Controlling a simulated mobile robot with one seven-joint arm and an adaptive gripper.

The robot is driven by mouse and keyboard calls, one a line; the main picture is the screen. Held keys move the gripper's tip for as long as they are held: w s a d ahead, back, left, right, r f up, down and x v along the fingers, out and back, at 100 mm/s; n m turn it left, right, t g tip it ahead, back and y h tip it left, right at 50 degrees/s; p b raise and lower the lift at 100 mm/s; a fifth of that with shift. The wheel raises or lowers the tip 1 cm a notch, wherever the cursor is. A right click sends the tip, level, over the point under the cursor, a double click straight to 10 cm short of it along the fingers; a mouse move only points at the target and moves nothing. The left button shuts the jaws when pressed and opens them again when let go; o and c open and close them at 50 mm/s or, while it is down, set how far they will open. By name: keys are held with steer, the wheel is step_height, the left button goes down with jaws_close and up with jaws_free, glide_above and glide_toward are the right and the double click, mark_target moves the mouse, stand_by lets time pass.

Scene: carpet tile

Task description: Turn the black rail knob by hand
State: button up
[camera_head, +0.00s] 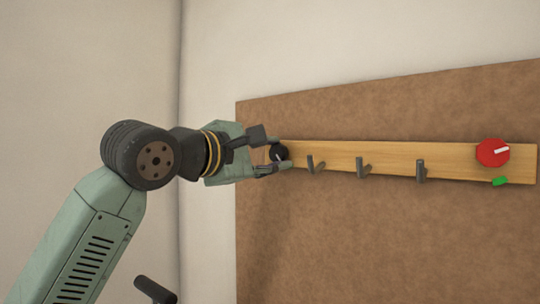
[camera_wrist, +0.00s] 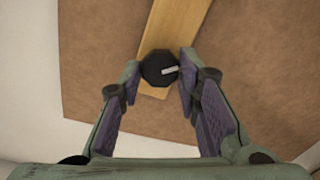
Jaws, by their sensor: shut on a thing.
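The black rail knob (camera_head: 279,153) sits at the left end of the wooden rail (camera_head: 390,160) in the head view. It also shows in the wrist view (camera_wrist: 155,70) as a dark, many-sided knob with a pale pointer line on its face. My gripper (camera_head: 267,152) reaches it from the left, with fingers on either side of the knob. In the wrist view, the fingertips (camera_wrist: 160,71) are shut on the knob's two sides. The pointer line runs from the knob's middle toward the right finger in that view.
Several grey hooks (camera_head: 361,167) stick out along the rail to the right of my gripper. A red knob (camera_head: 492,152) with a white pointer is at the rail's right end, with a small green piece (camera_head: 500,181) below it. A brown board (camera_head: 380,240) backs the rail.

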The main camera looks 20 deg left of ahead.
steer(key=shift+m, duration=0.3)
stand_by(0.4)
steer(key=o, duration=1.1)
steer(key=shift+o, duration=0.2)
steer(key=v, duration=1.2)
